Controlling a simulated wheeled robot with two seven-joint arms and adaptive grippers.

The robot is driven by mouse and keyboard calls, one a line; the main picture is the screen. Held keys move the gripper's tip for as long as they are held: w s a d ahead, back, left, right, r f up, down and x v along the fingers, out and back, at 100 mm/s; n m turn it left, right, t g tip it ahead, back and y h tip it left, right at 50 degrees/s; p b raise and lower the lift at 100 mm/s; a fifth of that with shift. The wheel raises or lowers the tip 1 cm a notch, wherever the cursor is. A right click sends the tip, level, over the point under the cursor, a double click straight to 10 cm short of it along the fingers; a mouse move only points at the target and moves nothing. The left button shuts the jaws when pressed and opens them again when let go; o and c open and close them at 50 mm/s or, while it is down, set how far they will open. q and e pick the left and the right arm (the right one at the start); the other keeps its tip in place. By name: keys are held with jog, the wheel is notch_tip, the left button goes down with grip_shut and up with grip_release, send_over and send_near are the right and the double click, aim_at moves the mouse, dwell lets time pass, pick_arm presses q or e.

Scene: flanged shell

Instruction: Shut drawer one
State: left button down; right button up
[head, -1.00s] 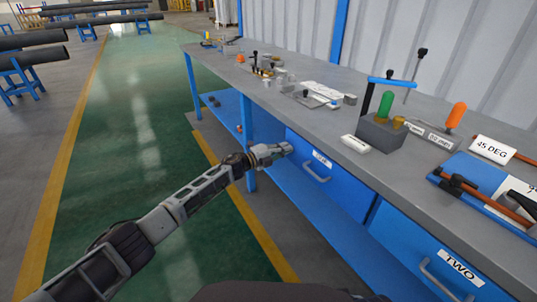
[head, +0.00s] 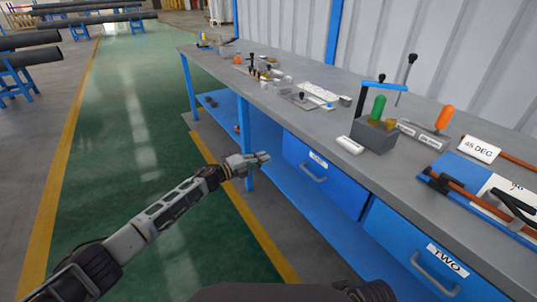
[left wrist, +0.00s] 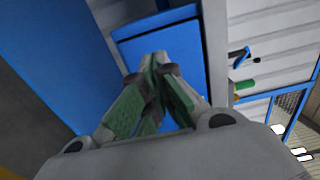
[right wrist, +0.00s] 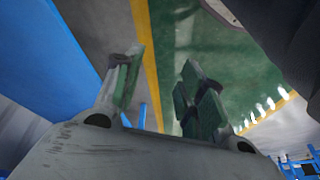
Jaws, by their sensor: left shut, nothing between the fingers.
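Drawer one (head: 340,189) is a blue front under the grey bench top, with a grey handle (head: 313,178) and a white label (head: 318,159). Its front looks about flush with the bench; I cannot tell whether a small gap is left. My left gripper (head: 264,157) is shut and empty, in front of the bench and left of the drawer front, apart from the handle. In the left wrist view its fingertips (left wrist: 158,58) meet, with a blue panel beyond. My right gripper (right wrist: 163,62) shows only in the right wrist view, open and empty above the floor.
Drawer two (head: 405,235) is to the right, with its own handle (head: 434,274). The bench top (head: 300,122) carries a grey block with a green-handled lever (head: 378,108) and several tools. A blue lower shelf (head: 310,207) runs below. The green floor (head: 130,150) left of the bench is clear.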

pick_arm(q)
jog(key=p+v, duration=0.1)
jog(key=v, duration=0.3)
pick_arm(e)
jog(key=shift+s+d+f+g, duration=0.1)
jog(key=shift+f+g, duration=0.05)
jog(key=shift+f, duration=0.5)
jog(key=shift+s+f+g, duration=0.1)
jog(key=shift+f+g, duration=0.05)
jog(key=shift+f, duration=0.45)
jog(key=shift+r, duration=0.1)
